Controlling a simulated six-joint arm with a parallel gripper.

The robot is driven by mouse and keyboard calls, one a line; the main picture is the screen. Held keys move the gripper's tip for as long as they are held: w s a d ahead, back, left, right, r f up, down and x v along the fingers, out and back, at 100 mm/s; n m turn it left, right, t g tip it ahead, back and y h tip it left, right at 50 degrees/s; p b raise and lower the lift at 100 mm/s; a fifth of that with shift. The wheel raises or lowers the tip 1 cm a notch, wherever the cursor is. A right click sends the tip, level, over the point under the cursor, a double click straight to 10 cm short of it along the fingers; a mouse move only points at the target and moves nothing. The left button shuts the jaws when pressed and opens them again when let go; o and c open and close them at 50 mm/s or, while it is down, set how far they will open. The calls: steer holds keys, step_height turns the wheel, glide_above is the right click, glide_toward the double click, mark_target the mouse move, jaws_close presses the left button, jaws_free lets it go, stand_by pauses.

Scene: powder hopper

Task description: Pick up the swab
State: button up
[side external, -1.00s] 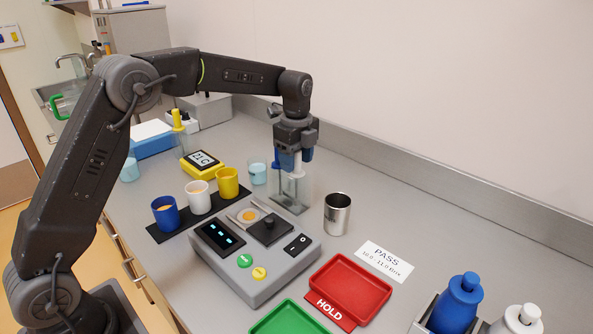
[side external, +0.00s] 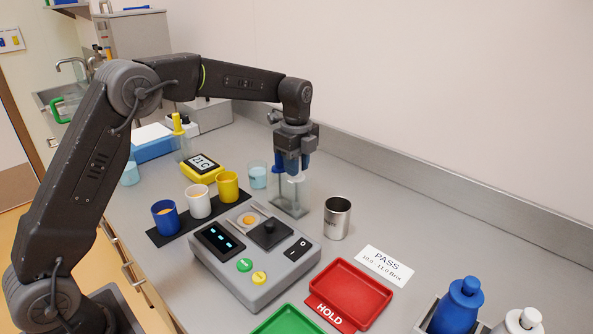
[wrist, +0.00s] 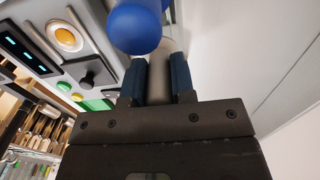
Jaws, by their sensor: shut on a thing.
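A clear holder (side external: 290,208) stands on the bench behind the grey instrument, with a blue-topped swab (side external: 279,169) and a white-topped swab (side external: 297,178) upright in it. My gripper (side external: 299,168) points down over the holder, its blue fingers shut on the white-topped swab. In the wrist view a pale shaft (wrist: 159,78) sits between the two fingers (wrist: 160,75). The round blue top (wrist: 135,28) of the other swab is close beside them, outside the jaws. The white swab's lower end is hard to make out through the holder.
A steel cup (side external: 337,217) stands right of the holder and a small beaker (side external: 257,175) left of it. Blue, white and yellow cups (side external: 198,200) stand on a black strip. A red HOLD tray (side external: 350,292) and green tray (side external: 290,320) lie in front.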

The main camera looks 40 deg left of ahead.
steer(key=shift+r, duration=0.1)
step_height(320, 180, up, 18)
stand_by(0.6)
stand_by(0.4)
steer(key=s+a+f, duration=0.1)
steer(key=s+f, duration=1.2)
steer(key=s, duration=0.1)
steer(key=shift+a+f, duration=0.25)
steer(key=shift+f, duration=0.35)
stand_by(0.5)
